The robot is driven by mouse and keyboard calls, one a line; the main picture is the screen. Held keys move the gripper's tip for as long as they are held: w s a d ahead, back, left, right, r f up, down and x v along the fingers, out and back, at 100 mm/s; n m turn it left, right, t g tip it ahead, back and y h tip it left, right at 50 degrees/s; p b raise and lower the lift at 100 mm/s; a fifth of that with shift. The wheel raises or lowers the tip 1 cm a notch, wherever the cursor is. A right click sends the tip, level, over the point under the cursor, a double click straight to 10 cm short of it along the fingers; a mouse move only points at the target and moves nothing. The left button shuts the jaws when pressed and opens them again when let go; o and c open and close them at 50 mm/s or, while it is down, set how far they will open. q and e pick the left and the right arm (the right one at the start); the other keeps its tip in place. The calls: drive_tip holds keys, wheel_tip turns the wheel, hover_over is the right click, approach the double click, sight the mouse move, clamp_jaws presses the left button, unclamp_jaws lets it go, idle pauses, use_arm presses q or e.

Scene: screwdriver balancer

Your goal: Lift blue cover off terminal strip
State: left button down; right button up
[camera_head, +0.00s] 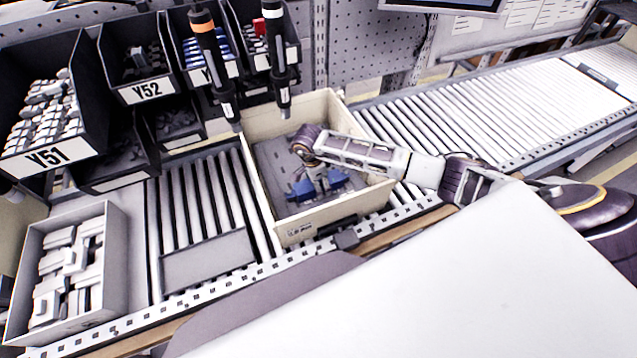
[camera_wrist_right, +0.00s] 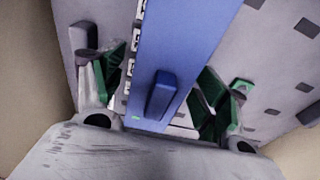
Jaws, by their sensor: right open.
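The blue cover (camera_head: 300,191) lies at the near end of the grey panel inside the cream crate. It also shows in the right wrist view (camera_wrist_right: 185,45) as a long blue bar with a raised blue handle (camera_wrist_right: 160,96). A narrow white edge with dark marks, perhaps the terminal strip (camera_wrist_right: 132,68), shows along one side of it; the rest of the strip is hidden. My right gripper (camera_head: 320,184) is over the cover. In the wrist view its open, green-padded fingers (camera_wrist_right: 163,92) stand on either side of the handle, apart from it. My left gripper is not in view.
The cream crate (camera_head: 280,115) has walls close around my right gripper. Two hanging screwdrivers (camera_head: 213,62) (camera_head: 277,55) are above its far left side. A parts box (camera_head: 118,245) stands at left, and dark bins (camera_head: 120,92) behind. The roller conveyor (camera_head: 470,110) at right is clear.

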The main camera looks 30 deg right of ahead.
drive_tip(key=shift+c, duration=0.2)
drive_tip(key=c, duration=1.4)
drive_tip(key=shift+r, duration=0.15)
wheel_tip(320, 180, up, 10)
drive_tip(key=shift+f+b, duration=0.25)
drive_tip(key=shift+b, duration=0.7)
drive_tip(key=shift+r, duration=0.1)
